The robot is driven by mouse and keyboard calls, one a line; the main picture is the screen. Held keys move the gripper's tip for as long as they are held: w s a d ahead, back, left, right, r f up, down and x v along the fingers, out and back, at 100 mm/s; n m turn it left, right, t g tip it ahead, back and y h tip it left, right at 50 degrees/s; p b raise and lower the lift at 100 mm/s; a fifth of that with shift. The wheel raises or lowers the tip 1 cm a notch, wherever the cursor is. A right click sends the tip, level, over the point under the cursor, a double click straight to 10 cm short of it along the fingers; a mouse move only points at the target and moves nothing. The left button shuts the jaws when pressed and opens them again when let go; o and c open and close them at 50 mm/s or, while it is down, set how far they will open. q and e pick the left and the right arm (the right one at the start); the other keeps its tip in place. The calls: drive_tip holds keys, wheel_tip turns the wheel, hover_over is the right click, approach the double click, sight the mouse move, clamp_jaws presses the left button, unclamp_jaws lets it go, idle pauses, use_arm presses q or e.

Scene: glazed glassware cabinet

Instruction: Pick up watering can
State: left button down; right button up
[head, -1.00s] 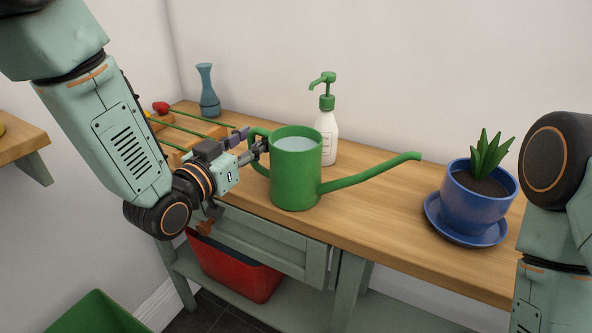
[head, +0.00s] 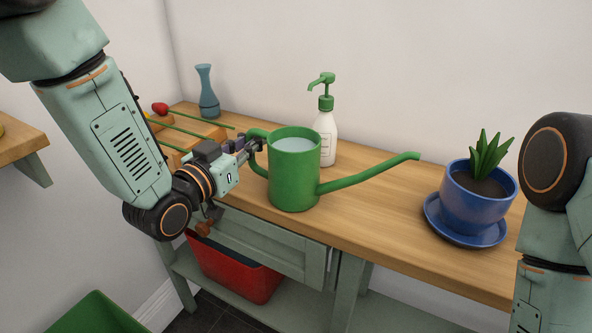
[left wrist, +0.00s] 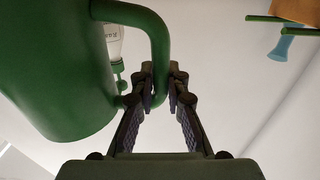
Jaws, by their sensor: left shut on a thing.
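The green watering can (head: 293,176) stands upright on the wooden bench, with its long spout pointing right and its handle (head: 256,136) on the left. Water or a pale surface shows in its open top. My left gripper (head: 252,148) is shut on the handle from the left. In the left wrist view, the two fingers (left wrist: 161,85) lie on either side of the can's green handle (left wrist: 156,40), and the can body (left wrist: 55,70) fills the left. My right arm shows at the right edge of the head view, but its gripper is out of view.
A white pump bottle (head: 325,135) with a green top stands close behind the can. A blue pot (head: 478,205) with a plant sits right of the spout, on a saucer. A blue vase (head: 207,92) and a wooden rack (head: 180,135) are at the left. A red bin (head: 235,273) is below.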

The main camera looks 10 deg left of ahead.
use_arm(q)
drive_tip(key=shift+r, duration=0.2)
drive_tip(key=shift+r, duration=0.15)
wheel_tip(320, 180, up, 28)
drive_tip(key=p, duration=0.7)
drive_tip(key=shift+f+p, duration=0.2)
drive_tip(key=shift+p, duration=0.2)
idle(1.2)
drive_tip(key=shift+r, duration=0.1)
idle(0.7)
